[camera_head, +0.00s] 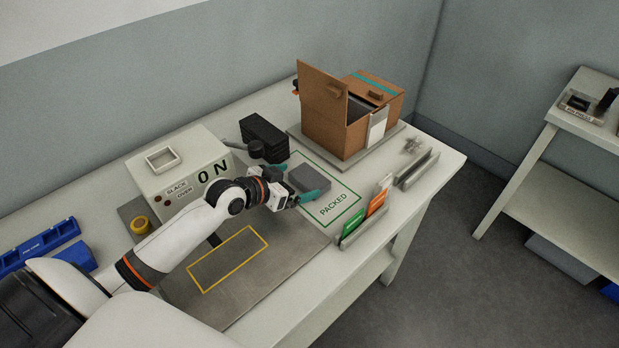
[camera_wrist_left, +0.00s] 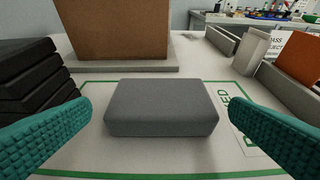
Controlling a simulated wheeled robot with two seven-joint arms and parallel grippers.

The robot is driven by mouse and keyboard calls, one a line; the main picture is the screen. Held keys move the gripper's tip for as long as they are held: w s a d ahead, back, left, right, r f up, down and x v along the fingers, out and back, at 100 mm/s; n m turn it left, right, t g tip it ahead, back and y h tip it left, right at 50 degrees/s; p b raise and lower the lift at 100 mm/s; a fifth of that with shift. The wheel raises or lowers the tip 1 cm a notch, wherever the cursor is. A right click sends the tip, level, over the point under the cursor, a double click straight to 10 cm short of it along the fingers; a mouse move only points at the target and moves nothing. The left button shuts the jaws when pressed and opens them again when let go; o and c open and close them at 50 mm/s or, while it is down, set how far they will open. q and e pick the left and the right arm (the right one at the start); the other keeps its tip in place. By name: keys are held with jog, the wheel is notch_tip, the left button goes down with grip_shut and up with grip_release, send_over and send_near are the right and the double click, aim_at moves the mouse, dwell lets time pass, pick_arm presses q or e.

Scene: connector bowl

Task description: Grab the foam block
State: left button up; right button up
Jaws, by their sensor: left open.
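The grey foam block (camera_head: 309,179) lies flat inside the green-outlined PACKED area on the table. In the left wrist view the foam block (camera_wrist_left: 161,107) sits centred between the two teal fingers. My left gripper (camera_head: 300,186) is open around the block's near side, with a finger to either side and a gap at each. In the left wrist view the left gripper (camera_wrist_left: 165,128) shows both fingertips apart and nothing held. My right gripper is not in view.
A brown cardboard box (camera_head: 325,120) with a raised flap stands behind the block. A stack of black blocks (camera_head: 263,138) is at the left. A rack with green and orange cards (camera_head: 365,213) stands at the right. A white machine (camera_head: 180,172) is further left.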

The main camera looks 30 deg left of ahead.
aim_at(307, 178)
pick_arm(q)
jog(key=p+x, duration=0.1)
jog(key=x, duration=0.4)
jog(key=shift+w+d+f, duration=0.1)
jog(key=shift+w+d, duration=0.05)
jog(key=shift+w, duration=0.1)
jog(key=c, duration=0.7)
